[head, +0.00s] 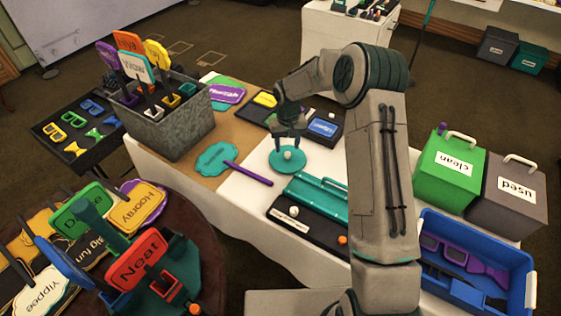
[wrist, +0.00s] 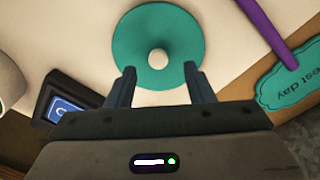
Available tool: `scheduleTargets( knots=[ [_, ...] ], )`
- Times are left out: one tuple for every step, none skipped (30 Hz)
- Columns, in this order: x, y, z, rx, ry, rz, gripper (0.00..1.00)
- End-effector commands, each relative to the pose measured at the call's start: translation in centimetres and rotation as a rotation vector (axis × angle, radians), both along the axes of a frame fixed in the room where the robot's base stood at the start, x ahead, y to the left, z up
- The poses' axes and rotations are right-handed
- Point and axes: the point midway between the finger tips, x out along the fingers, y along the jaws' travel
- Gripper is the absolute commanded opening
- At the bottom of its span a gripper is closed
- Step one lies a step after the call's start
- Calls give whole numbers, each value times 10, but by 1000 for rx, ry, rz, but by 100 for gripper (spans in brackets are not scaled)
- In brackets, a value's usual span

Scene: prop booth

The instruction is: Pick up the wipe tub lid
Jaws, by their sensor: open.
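The wipe tub lid (head: 283,162) looks like a round teal disc with a pale knob (head: 287,155) at its middle. It lies flat on the white part of the table. In the wrist view the lid (wrist: 135,52) is just beyond my fingertips, with its knob (wrist: 158,60) roughly centred between them. My gripper (head: 290,132) is above the lid with its fingers pointing down. In the wrist view my gripper (wrist: 158,78) is open and empty, and its fingers reach toward the lid's near edge. I cannot tell whether they touch it.
A teal sign (head: 215,158) with a purple handle (head: 250,174) lies left of the lid. A grey metal bin (head: 172,133) of signs stands at left. Green (head: 440,185) and grey bins are at right.

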Motion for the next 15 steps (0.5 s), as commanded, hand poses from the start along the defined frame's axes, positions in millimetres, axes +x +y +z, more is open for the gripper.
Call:
scheduleTargets(
  knots=[
    [0,-1,-9,1,2,-1,48],
    [1,-1,-14,0,3,-1,48],
    [2,-1,-20,1,3,-2,48],
    [2,-2,-25,1,3,-2,48],
    [3,-2,-30,1,3,-2,48],
    [3,-2,-37,0,3,-1,48],
    [3,-2,-41,1,2,-1,48],
    [3,-2,-43,1,2,-1,48],
    [3,-2,-46,1,1,-2,48],
    [3,-2,-46,1,1,-2,48],
    [4,-2,-46,1,1,-2,48],
    [4,-2,-46,1,0,-2,48],
    [4,-2,-45,0,0,-2,48],
    [4,-2,-45,0,0,-2,48],
    [3,-2,-45,0,0,-2,48]
  ],
)
